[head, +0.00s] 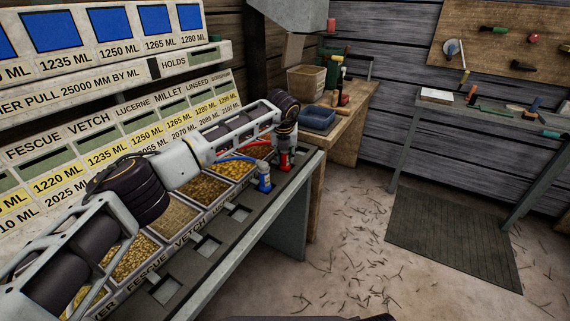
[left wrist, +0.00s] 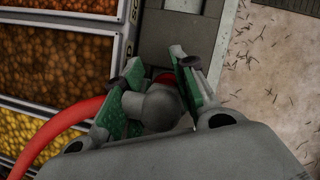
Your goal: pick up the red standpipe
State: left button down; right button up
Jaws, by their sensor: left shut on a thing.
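The red standpipe (head: 284,160) stands upright at the far end of the dark slotted ledge in the head view, with a red hose leading left from it. My left gripper (head: 286,141) reaches it from above and is shut on its upper part. In the left wrist view, the green-padded fingers of that gripper (left wrist: 156,70) lie on both sides of the standpipe's grey rounded head (left wrist: 162,108), with a bit of red showing beyond it. Whether its base touches the ledge is hard to tell. My right gripper is not in view.
A blue standpipe (head: 264,178) with a blue hose stands close by, nearer to me. Square sockets (head: 208,246) along the ledge are empty. Grain bins (head: 179,214) lie left of the ledge.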

pick_arm(q)
jog(key=shift+r, duration=0.15)
jog(key=shift+r, duration=0.4)
notch_tip(320, 180, up, 8)
jog(key=shift+f+p, duration=0.25)
jog(key=shift+p, duration=0.5)
jog(key=shift+r, duration=0.75)
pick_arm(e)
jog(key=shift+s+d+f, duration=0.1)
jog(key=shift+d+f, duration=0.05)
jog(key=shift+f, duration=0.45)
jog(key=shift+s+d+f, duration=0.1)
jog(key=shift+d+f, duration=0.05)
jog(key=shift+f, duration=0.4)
pick_arm(q)
jog(key=c, duration=1.7)
grip_release()
jog(key=shift+c, duration=0.2)
grip_shut()
